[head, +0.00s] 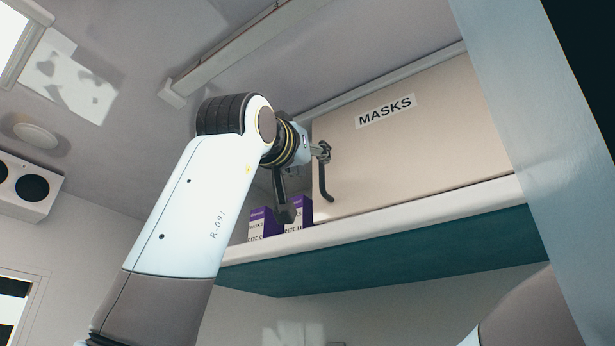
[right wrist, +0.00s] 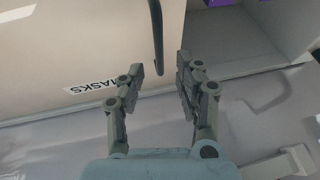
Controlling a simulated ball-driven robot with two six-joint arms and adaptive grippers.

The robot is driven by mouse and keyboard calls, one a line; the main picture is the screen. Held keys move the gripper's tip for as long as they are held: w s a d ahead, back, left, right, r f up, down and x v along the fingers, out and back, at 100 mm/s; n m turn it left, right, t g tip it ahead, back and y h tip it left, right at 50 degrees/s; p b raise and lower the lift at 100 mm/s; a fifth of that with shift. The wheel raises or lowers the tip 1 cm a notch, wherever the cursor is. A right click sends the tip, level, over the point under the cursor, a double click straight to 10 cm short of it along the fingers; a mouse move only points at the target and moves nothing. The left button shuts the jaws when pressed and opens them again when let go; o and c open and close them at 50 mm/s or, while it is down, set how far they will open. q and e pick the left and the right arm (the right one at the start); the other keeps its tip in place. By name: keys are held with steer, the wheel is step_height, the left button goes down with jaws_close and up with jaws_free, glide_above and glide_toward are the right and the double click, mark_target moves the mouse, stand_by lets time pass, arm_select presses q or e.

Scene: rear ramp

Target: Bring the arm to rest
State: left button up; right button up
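My right gripper (head: 305,178) is at the left edge of a beige cabinet door (head: 420,135) labelled MASKS, beside its dark handle (head: 324,184). In the right wrist view, my right gripper (right wrist: 160,78) is open, its two fingers apart with nothing held. The handle (right wrist: 156,40) shows just ahead, its end near the gap between the fingertips; I cannot tell whether it touches them. The door (right wrist: 75,55) fills the left of that view. My left gripper is not in view.
Purple and white mask boxes (head: 263,224) stand on the shelf left of the door, partly behind the gripper. The white shelf edge (head: 400,222) runs below, with a teal underside. A pale blue upright panel (head: 540,110) bounds the right side.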

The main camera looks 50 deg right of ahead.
steer(key=shift+s+a+f, duration=0.1)
steer(key=shift+a+f, duration=0.05)
steer(key=shift+a, duration=0.2)
stand_by(0.4)
